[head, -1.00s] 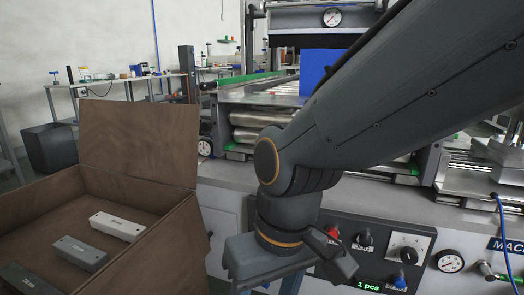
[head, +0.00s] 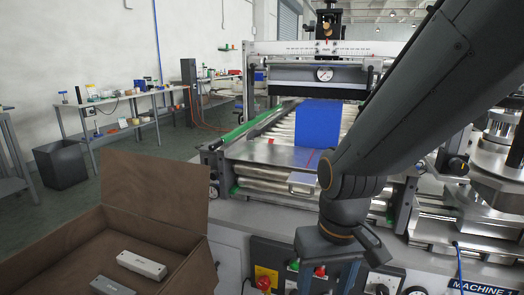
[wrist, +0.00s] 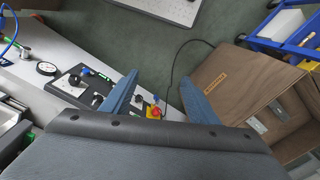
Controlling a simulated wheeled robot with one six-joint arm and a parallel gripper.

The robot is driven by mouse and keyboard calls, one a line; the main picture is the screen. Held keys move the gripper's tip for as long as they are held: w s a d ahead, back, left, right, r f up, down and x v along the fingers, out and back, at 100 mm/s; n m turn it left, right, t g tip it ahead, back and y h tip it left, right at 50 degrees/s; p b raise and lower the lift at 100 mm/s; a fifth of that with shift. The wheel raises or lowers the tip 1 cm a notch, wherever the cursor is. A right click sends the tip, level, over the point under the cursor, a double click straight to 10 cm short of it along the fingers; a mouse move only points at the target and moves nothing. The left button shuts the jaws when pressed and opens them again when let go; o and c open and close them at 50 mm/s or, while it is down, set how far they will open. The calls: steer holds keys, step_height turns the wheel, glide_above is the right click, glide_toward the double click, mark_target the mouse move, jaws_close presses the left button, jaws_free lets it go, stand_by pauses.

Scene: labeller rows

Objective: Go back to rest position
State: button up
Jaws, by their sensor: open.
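My gripper (wrist: 155,98) shows in the wrist view with its two blue fingers apart and nothing between them. In the head view my gripper (head: 335,272) hangs at the lower middle, in front of the machine's control panel, and its fingertips are cut off by the lower edge. In the wrist view the control panel (wrist: 84,84) with knobs lies left of the fingers, and a red and yellow button (wrist: 154,112) shows between them, farther below.
An open cardboard box (head: 150,195) stands at the left, with a white block (head: 141,265) and a grey block (head: 112,286) inside. The machine (head: 285,187) with rollers and a blue box (head: 322,122) is behind my arm. The box also shows in the wrist view (wrist: 235,75).

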steer(key=s+d+r+m+p, duration=0.2)
steer(key=d+r+p, duration=0.5)
steer(key=r+p, duration=0.2)
steer(key=shift+d+h+p, duration=0.3)
steer(key=shift+d+p, duration=0.1)
steer(key=shift+p, duration=0.45)
